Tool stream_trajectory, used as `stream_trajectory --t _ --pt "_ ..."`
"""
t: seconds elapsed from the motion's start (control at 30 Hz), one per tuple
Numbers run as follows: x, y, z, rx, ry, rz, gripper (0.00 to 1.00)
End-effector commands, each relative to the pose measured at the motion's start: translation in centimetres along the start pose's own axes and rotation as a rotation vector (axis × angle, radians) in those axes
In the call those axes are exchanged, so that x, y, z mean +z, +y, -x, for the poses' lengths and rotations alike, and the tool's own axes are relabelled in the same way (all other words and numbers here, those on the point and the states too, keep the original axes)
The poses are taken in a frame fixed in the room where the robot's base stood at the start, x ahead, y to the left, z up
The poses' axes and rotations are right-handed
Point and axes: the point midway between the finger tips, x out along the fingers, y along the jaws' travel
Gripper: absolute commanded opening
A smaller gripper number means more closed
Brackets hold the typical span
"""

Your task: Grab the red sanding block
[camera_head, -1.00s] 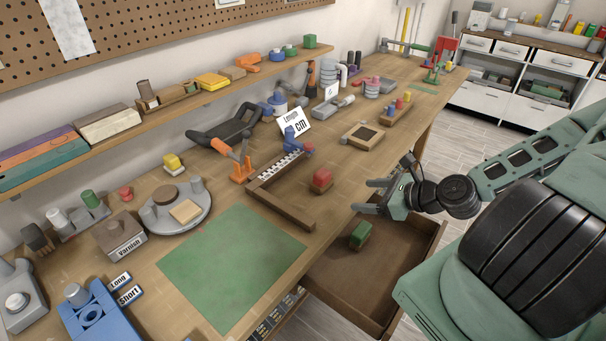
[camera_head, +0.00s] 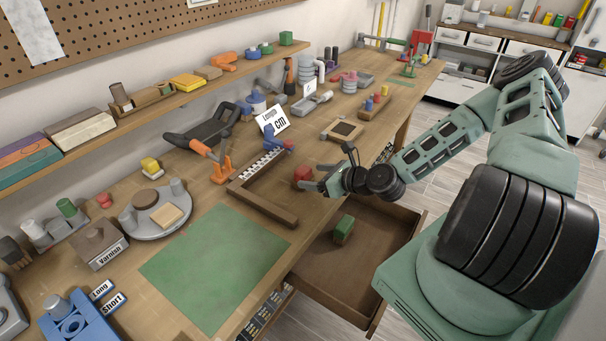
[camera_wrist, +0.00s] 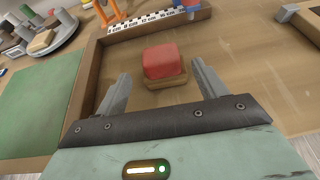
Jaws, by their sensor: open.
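The red sanding block (camera_wrist: 163,62) has a red top on a tan wooden base and stands on the workbench. In the wrist view it lies ahead of my gripper (camera_wrist: 160,90), roughly centred between the two grey fingers, just beyond their tips. In the head view the red sanding block (camera_head: 302,174) is beside my gripper (camera_head: 318,176), partly hidden by a finger. I cannot tell whether a finger touches it.
A brown wooden frame with a ruler strip (camera_head: 262,200) borders the block on the left. Below the bench edge, an open drawer (camera_head: 350,270) holds a green block (camera_head: 343,228). A green mat (camera_head: 212,265) lies on the bench.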

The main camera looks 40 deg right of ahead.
Motion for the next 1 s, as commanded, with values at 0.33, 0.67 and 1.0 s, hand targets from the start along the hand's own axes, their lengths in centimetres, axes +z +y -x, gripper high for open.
stream_trajectory --t 0.33,0.67,1.0 --pt "0.8 -0.1 -3.0 0.003 0.0 0.003 0.71" --pt "0.5 -0.3 -6.0 0.0 0.0 0.001 0.71" --pt "0.4 -0.3 -6.0 0.0 0.0 0.001 0.24"
